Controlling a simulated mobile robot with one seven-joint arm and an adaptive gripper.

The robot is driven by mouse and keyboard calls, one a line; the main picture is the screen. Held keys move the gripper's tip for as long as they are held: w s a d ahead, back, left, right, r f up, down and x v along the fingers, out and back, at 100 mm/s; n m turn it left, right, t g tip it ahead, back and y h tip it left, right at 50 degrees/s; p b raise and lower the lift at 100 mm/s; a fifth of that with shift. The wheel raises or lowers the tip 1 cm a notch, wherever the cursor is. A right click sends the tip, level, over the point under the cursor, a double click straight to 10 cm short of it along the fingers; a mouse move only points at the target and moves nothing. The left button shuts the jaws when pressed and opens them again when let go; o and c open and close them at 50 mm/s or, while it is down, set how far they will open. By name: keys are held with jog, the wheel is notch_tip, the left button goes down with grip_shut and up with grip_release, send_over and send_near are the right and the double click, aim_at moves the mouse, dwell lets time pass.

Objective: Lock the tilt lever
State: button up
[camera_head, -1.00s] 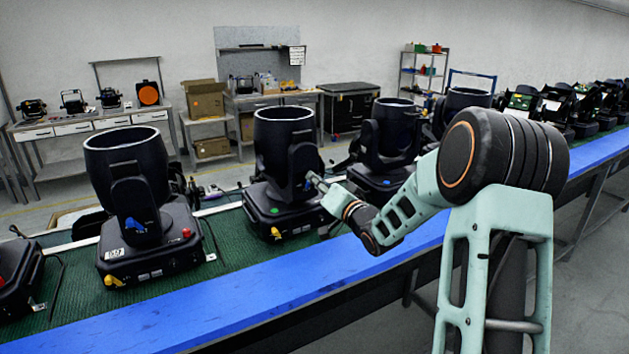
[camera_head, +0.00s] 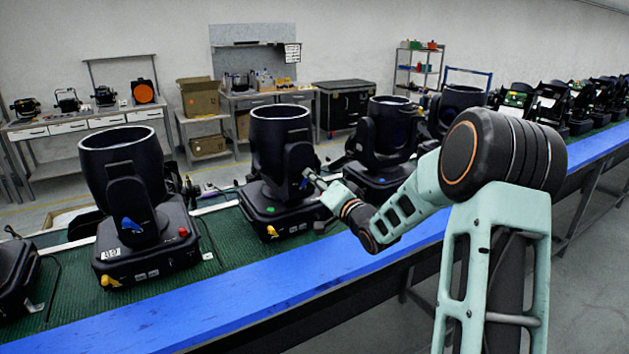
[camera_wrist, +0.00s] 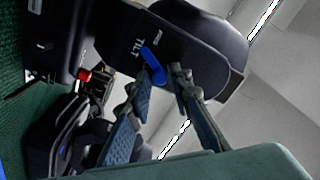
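The blue tilt lever (camera_wrist: 152,66) sits on the dark arm of a black moving-head lamp (camera_head: 281,151), next to the white word TILT in the wrist view. The lever also shows as a small blue spot in the head view (camera_head: 304,184). My gripper (camera_wrist: 163,78) is open, with one finger on each side of the lever's lower end. The fingertips are close to the lever, and I cannot tell whether either touches it. In the head view my gripper (camera_head: 312,176) reaches the lamp's right side from the right.
The lamp stands on a green conveyor (camera_head: 232,240) with a blue front rail (camera_head: 270,293). Another lamp (camera_head: 130,200) stands to the left, and one (camera_head: 388,140) close on the right. A red knob (camera_wrist: 84,75) shows on the lamp's base.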

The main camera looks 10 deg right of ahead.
jog(key=shift+o, duration=0.8)
jog(key=v, duration=1.2)
jog(key=shift+a, duration=0.1)
